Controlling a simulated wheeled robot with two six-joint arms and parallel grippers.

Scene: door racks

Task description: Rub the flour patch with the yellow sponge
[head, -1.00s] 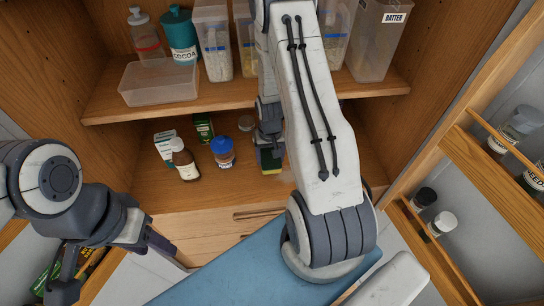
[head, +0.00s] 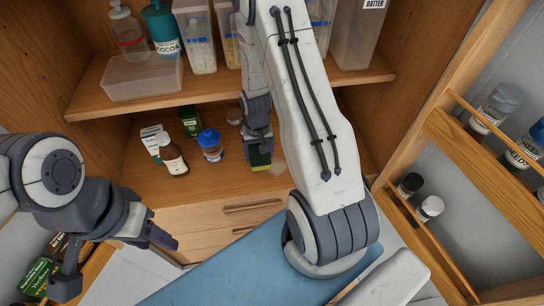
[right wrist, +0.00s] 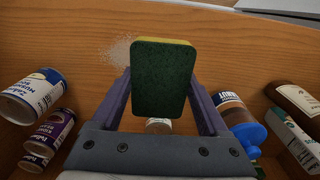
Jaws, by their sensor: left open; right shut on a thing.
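The yellow sponge (head: 260,161), with a dark green scouring face, is held low over the cabinet's lower shelf. My right gripper (head: 258,143) is shut on it; in the right wrist view the sponge (right wrist: 163,78) stands between both fingers, green side to the camera and yellow edge at the top. The flour patch (right wrist: 122,50) is a pale, grainy smear on the wood, just left of the sponge there. It shows faintly in the head view (head: 278,168), right of the sponge. I cannot tell whether the sponge touches the shelf. My left gripper (head: 158,236) is open and empty, outside the cabinet at lower left.
A brown bottle (head: 172,157), a blue-lidded jar (head: 210,145) and boxes stand left of the sponge. The upper shelf (head: 235,83) hangs above. Door racks (head: 465,150) flank the right.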

